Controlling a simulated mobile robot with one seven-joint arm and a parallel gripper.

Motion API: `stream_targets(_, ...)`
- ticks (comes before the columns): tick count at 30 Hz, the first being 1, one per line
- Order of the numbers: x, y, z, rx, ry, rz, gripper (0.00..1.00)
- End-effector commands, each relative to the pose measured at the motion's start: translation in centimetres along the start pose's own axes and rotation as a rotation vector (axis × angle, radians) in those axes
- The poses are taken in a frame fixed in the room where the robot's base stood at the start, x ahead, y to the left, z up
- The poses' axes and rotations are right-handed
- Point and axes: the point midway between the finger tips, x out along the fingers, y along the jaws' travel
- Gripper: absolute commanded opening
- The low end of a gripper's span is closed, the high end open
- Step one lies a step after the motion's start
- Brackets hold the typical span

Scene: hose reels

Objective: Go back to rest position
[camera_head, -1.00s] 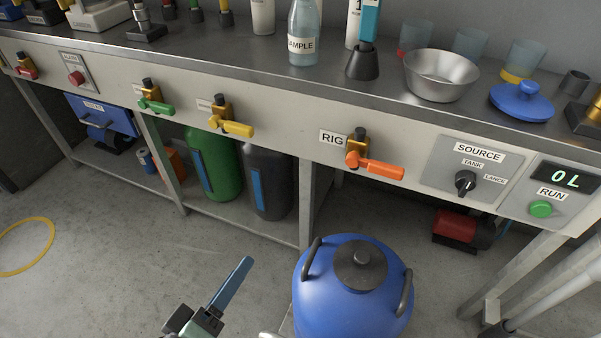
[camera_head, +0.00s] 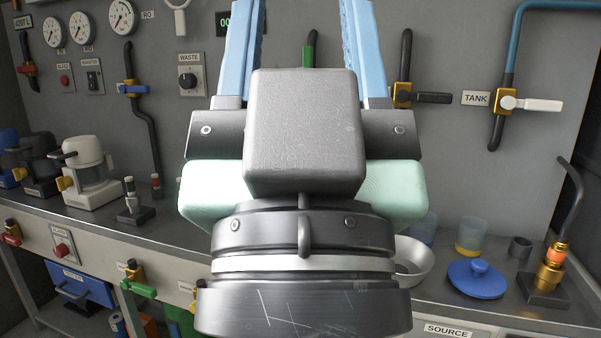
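My gripper (camera_head: 303,25) fills the middle of the head camera view, close to the camera and pointing up. Its two light blue fingers stand wide apart, with their tips at or past the top edge. Only the wall behind shows between them, so it is open and empty. Its dark grey body and pale green side parts hide the middle of the bench.
The steel bench (camera_head: 185,225) runs behind my gripper. The wall carries gauges (camera_head: 122,17) and a white-handled TANK valve (camera_head: 530,103).

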Motion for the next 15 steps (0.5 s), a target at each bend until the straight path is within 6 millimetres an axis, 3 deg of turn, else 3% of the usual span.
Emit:
stream_targets(1, 2.4, 0.0, -2.2, 0.000, -0.001, 0.000, 0.52)
stream_targets(15, 12.9, -0.1, -11.8, 0.001, -0.006, -0.002, 0.52)
